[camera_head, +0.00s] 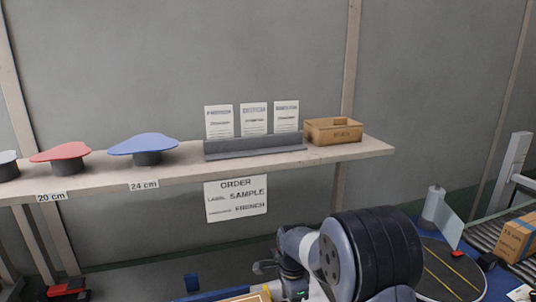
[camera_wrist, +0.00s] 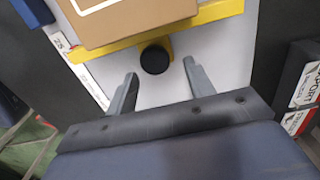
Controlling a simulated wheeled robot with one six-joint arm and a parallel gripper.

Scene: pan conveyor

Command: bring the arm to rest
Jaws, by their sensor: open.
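My gripper (camera_wrist: 160,88) shows in the wrist view with its two grey fingers spread apart. It is open, and nothing is between the fingertips. Just beyond the fingertips are a round black knob (camera_wrist: 155,59) and a yellow bar (camera_wrist: 205,15), with a light grey surface beneath. In the head view my arm (camera_head: 360,255) is folded low at the bottom right of centre. The gripper itself cannot be made out there.
A shelf (camera_head: 300,158) along the wall holds red (camera_head: 60,151) and blue (camera_head: 143,142) lids, a card rack (camera_head: 250,148) and a wooden box (camera_head: 333,132). An order sign (camera_head: 236,195) hangs below.

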